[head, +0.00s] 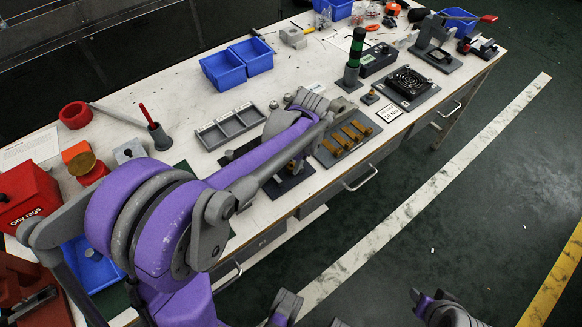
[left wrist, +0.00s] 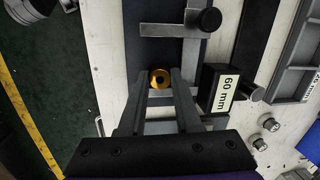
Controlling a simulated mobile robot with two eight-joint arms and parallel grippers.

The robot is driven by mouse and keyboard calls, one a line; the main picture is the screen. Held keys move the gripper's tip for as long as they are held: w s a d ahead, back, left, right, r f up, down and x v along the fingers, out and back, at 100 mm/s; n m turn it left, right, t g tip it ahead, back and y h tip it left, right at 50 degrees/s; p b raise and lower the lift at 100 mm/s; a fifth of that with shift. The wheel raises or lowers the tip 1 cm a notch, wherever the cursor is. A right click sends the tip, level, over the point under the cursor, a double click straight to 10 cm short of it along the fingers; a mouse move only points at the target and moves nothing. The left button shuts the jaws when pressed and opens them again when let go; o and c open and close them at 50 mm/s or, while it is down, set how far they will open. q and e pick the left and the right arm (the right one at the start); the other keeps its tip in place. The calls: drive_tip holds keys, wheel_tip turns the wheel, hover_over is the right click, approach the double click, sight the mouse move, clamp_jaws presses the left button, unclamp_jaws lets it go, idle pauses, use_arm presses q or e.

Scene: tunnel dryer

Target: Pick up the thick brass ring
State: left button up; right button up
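The thick brass ring (left wrist: 160,79) lies at the tips of my left gripper (left wrist: 160,76) in the left wrist view, with one finger on each side of it. The fingers stand apart, and I see no clear contact with the ring. The ring is over a dark plate beside a grey metal bar. In the head view my left gripper (head: 290,168) is low over the dark plate at the bench's front edge, largely hidden by my arm. Part of my right arm shows at the bottom right of the head view; its fingers cannot be made out clearly.
A black block labelled 60 mm (left wrist: 222,88) stands close to the right finger in the left wrist view. A grey bar with a black knob (left wrist: 209,19) lies beyond the ring. A grey compartment tray (head: 230,127) and a rack of brass pieces (head: 347,138) are nearby.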

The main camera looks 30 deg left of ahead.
use_arm(q)
clamp_jaws()
